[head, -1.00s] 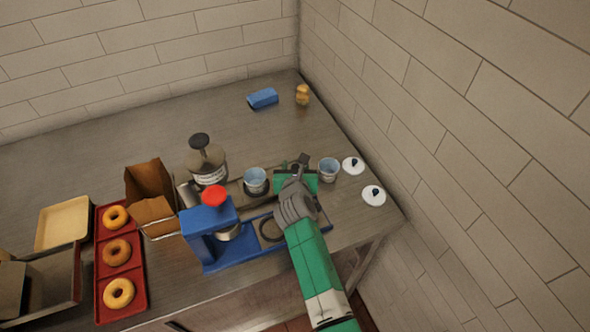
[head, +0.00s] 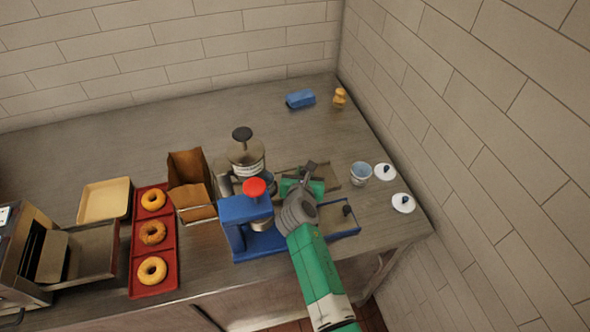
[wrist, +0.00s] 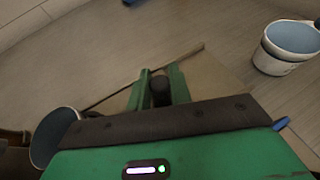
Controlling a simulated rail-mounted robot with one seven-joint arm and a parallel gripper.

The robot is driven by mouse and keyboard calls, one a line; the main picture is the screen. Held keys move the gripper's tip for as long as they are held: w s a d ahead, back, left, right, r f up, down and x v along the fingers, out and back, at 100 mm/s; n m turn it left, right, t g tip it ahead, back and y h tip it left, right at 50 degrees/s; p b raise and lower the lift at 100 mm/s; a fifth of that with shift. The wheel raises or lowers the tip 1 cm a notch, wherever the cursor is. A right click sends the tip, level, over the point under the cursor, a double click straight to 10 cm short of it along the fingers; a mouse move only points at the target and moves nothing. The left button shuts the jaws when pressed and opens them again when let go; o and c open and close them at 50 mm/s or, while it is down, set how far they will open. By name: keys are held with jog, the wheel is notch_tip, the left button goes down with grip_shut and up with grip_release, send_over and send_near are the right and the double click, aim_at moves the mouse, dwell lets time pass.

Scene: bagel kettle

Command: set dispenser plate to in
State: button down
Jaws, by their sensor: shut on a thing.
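The blue dispenser (head: 234,216) with a red top stands at the front of the counter. Its low blue tray (head: 345,235) runs out to the right, and a dark knob (head: 347,210) shows there. My gripper (head: 308,172) reaches over the tray to a flat brownish plate (head: 329,173) behind it. In the wrist view my green fingers are closed on a small dark upright knob (wrist: 160,93) beside this flat plate (wrist: 215,85). The gripper hides what joins the knob to the plate. I cannot tell for sure which flat piece is the dispenser plate.
A glass press (head: 246,155), paper bag (head: 190,175) and red bagel tray (head: 140,263) stand farther left.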

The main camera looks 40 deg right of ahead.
jog(key=shift+w+a, duration=0.1)
jog(key=shift+a, duration=0.1)
jog(key=shift+d, duration=0.1)
jog(key=c, duration=1.3)
grip_release()
jog(key=shift+r, duration=0.2)
notch_tip(320, 180, up, 4)
jog(key=shift+f+p, duration=0.25)
jog(key=shift+p, duration=0.9)
jog(key=s+a+p, duration=0.1)
jog(key=s+a, duration=0.2)
jog(key=s, duration=0.1)
jog(key=s+a+p, duration=0.2)
jog(key=s+a, duration=0.1)
jog(key=s, duration=0.2)
jog(key=s+a+r+p, duration=0.1)
jog(key=s+a, duration=0.2)
jog(key=s, duration=0.1)
jog(key=shift+s, duration=0.2)
